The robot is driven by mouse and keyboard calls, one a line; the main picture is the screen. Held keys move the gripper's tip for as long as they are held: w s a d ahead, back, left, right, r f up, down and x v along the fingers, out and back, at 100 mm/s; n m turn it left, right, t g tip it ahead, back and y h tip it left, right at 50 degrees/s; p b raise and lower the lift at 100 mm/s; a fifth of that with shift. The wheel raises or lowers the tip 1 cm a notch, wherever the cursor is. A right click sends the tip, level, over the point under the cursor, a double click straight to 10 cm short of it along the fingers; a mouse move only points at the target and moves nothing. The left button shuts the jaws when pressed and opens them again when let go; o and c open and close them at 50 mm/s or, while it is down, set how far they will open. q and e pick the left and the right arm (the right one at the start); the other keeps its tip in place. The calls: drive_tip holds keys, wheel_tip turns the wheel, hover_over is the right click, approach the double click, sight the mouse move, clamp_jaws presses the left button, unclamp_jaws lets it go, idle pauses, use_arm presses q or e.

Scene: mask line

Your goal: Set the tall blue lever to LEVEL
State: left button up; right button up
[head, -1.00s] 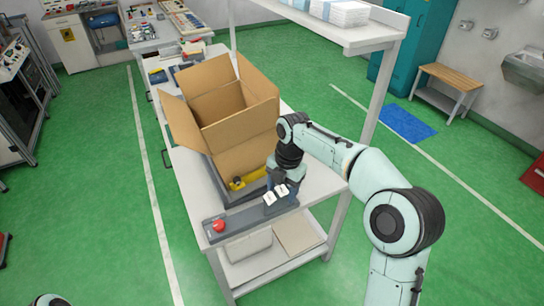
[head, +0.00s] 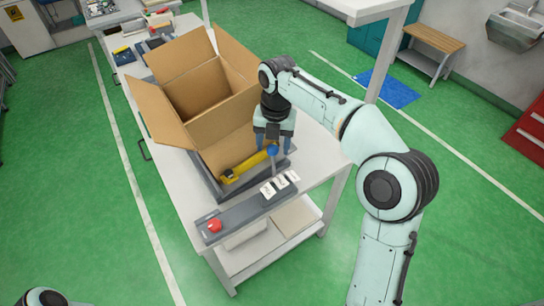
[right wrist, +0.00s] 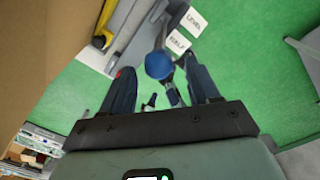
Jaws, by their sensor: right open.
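The tall lever has a round blue knob (head: 272,150) on a thin grey stem, which rises from the grey control panel (head: 238,213) at the bench's near end. The stem looks close to upright in the head view. White labels (head: 280,184) stand beside it. My right gripper (head: 273,145) is over the knob, fingers pointing down. In the right wrist view the blue knob (right wrist: 158,65) lies between the open fingertips, with no clear contact. There one label reads LEVEL (right wrist: 186,19); the label beside it (right wrist: 177,43) is hard to read. My left gripper is out of view.
A red button (head: 214,226) is at the panel's left end. An open cardboard box (head: 190,125) stands behind the panel, close to the left of my right gripper. A yellow tool (head: 248,165) lies between box and panel. A shelf (head: 365,8) overhangs at the back right.

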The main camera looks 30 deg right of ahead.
drive_tip(key=shift+w+a+f+b, duration=0.1)
drive_tip(key=shift+f+b, duration=0.05)
drive_tip(key=shift+f, duration=1.05)
drive_tip(key=shift+w+f+b, duration=0.1)
drive_tip(key=shift+f+b, duration=0.05)
drive_tip(key=shift+f, duration=1)
clamp_jaws()
